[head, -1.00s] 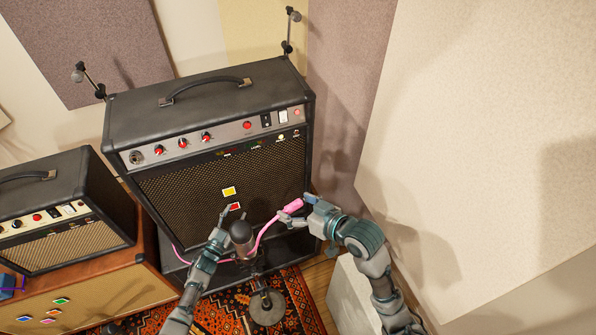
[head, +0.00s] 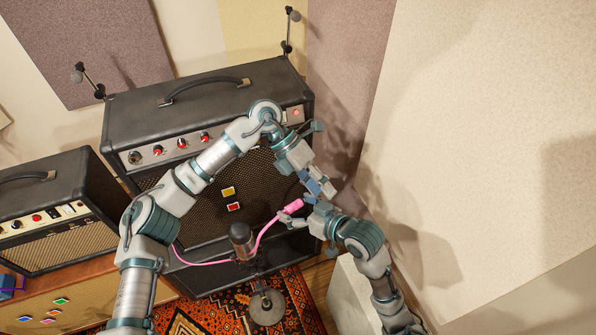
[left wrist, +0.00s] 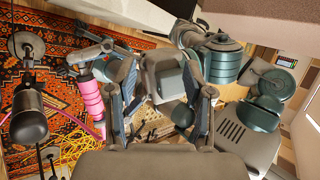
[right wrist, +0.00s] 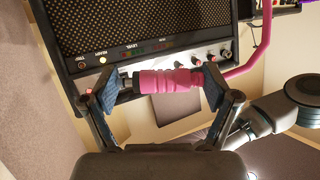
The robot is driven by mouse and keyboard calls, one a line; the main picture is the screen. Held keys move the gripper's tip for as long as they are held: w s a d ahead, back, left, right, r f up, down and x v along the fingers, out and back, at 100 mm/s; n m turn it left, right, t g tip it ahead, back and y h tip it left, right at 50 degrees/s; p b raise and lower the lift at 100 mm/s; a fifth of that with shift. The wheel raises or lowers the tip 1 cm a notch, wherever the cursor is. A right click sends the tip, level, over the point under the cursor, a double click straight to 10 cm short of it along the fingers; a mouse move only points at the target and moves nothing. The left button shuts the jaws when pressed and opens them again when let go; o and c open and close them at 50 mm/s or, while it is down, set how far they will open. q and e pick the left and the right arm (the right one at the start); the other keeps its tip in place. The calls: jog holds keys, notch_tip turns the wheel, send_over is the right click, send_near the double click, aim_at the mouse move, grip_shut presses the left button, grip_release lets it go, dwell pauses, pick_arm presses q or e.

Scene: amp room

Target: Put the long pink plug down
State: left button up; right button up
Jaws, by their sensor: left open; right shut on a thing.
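The long pink plug (head: 293,206) is held in front of the large amp's lower right front, its pink cable hanging down and to the left. My right gripper (head: 297,212) is shut on it; in the right wrist view the plug (right wrist: 170,80) lies crosswise between the two fingers. My left gripper (head: 322,190) is open and empty, just above and to the right of the plug. In the left wrist view the plug (left wrist: 90,98) shows beside the left finger, outside the open jaws, with my right arm beyond.
The large black amp (head: 130,115) stands behind my arms, its control panel partly hidden by my left arm. A microphone (head: 241,240) on a stand is in front of it. A smaller amp (head: 45,215) sits at left. A pale block (head: 350,295) stands by the right wall.

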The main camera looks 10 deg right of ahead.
aim_at(298, 202)
pick_arm(q)
jog(key=w+a+r+m+t+y, duration=0.1)
jog(key=w+a+r+t+y, duration=0.15)
jog(key=a+t+y, duration=0.35)
pick_arm(e)
jog(key=shift+a, duration=0.1)
pick_arm(q)
jog(key=shift+y, duration=0.3)
jog(key=f, duration=0.7)
jog(key=d+f, duration=0.1)
jog(key=f, duration=0.3)
jog(key=shift+s, duration=0.35)
jog(key=shift+d, duration=0.1)
grip_shut()
pick_arm(e)
jog(key=o, duration=0.9)
